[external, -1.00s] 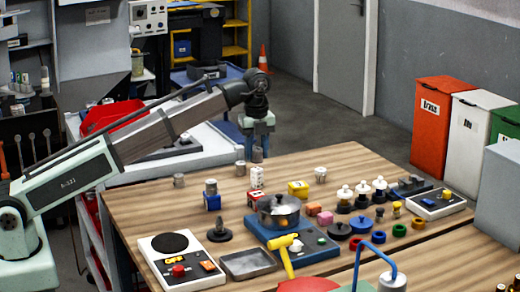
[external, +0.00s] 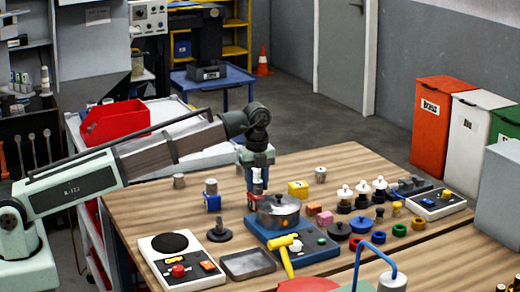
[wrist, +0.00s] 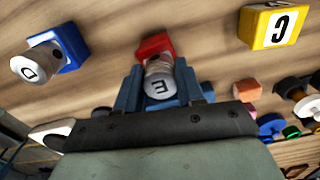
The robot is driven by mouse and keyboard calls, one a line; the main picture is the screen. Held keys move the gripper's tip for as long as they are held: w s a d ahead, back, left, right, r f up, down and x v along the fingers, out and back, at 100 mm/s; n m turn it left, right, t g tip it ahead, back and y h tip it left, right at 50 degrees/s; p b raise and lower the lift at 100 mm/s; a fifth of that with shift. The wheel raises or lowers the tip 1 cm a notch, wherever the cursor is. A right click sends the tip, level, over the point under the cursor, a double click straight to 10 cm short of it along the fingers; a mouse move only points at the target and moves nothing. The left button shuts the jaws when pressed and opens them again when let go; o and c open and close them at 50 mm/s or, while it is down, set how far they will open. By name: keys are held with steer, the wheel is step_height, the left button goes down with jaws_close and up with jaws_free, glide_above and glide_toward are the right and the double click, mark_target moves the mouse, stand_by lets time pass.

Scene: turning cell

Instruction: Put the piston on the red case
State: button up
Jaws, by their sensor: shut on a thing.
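My gripper (external: 258,182) is shut on a light grey piston marked E (wrist: 158,82), held between its blue fingers in the wrist view. The piston's pale body (external: 257,176) also shows in the external view. The red case (wrist: 153,46) is directly under and just beyond the piston in the wrist view, lined up with it. I cannot tell whether the piston's foot touches the case. In the external view my gripper and the pot hide most of the red case.
A blue case (external: 211,202) with a piston marked D (wrist: 38,63) stands to the left. A yellow case marked C (wrist: 270,27) is to the right. A pot (external: 278,210) on a blue stove stands just in front.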

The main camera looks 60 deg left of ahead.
mark_target(257, 181)
steer(key=shift+f, duration=0.1)
steer(key=o, duration=1.1)
step_height(257, 181, up, 12)
steer(key=shift+r, duration=0.15)
stand_by(0.4)
